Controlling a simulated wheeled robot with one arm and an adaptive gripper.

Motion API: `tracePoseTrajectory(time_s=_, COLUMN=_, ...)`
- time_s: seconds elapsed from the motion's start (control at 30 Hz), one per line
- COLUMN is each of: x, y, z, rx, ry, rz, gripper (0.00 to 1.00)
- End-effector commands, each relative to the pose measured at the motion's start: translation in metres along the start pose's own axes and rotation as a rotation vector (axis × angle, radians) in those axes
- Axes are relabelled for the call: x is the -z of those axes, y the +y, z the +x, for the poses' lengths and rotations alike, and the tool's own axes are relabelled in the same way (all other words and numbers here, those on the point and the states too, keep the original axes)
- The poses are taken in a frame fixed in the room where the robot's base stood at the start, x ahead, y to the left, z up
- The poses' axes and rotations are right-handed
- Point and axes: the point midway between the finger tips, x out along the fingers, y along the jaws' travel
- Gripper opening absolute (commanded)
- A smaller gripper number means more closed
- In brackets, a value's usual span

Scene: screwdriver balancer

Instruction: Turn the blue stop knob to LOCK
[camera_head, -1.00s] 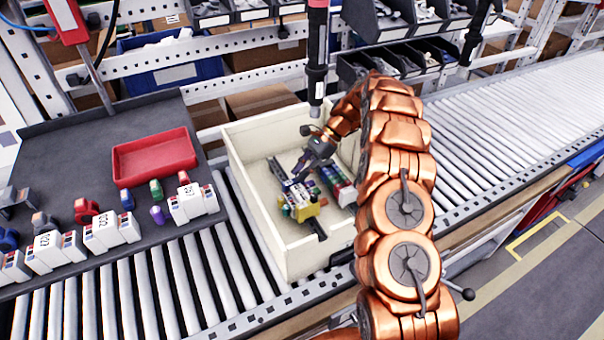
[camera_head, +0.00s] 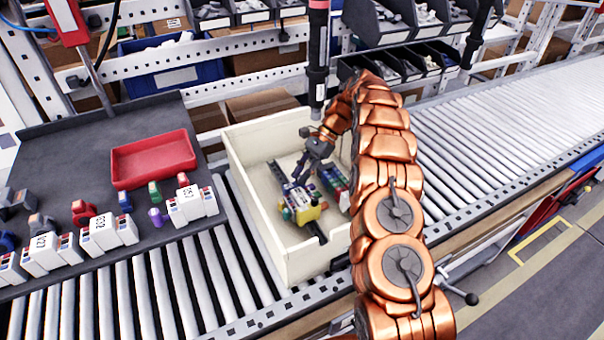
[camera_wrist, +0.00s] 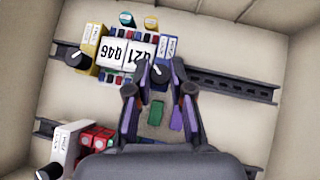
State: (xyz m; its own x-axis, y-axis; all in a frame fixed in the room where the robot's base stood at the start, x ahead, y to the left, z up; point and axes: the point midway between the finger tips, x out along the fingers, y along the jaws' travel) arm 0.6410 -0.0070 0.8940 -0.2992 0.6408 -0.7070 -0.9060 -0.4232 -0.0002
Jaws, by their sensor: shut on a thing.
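In the wrist view a rail (camera_wrist: 225,85) carries a row of terminal blocks. A dark knob with a white pointer line (camera_wrist: 160,71), the blue stop knob, sits at the right end of the row, beside a white-and-blue labelled block (camera_wrist: 168,46). My gripper (camera_wrist: 158,76) is shut on this knob, with a fingertip on either side that partly hides it. In the head view my gripper (camera_head: 300,176) reaches down into the cream bin (camera_head: 262,218) at the far end of the row. The LOCK marking is too small to read.
A similar dark knob (camera_wrist: 77,59) sits by the yellow block (camera_wrist: 92,38) at the row's other end. A second row of blocks (camera_head: 334,180) lies close on the right. The bin's walls surround my gripper. A red tray (camera_head: 153,159) stands on the dark table left.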

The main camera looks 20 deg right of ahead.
Motion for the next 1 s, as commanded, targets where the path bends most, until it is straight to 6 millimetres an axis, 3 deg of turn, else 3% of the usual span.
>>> tracePoseTrajectory(time_s=0.07, x=0.0001, y=-0.0007, z=-0.0007, rx=0.003, ry=0.002, rz=-0.001, gripper=0.0)
tracePoseTrajectory(time_s=0.1, x=0.0001, y=-0.0007, z=-0.0007, rx=0.003, ry=0.001, rz=-0.001, gripper=0.25)
tracePoseTrajectory(time_s=0.3, x=0.0, y=-0.0004, z=-0.0004, rx=0.002, ry=0.001, rz=0.0, gripper=0.46)
tracePoseTrajectory(time_s=1.0, x=-0.0025, y=0.0015, z=-0.0022, rx=0.07, ry=-0.002, rz=0.069, gripper=0.47)
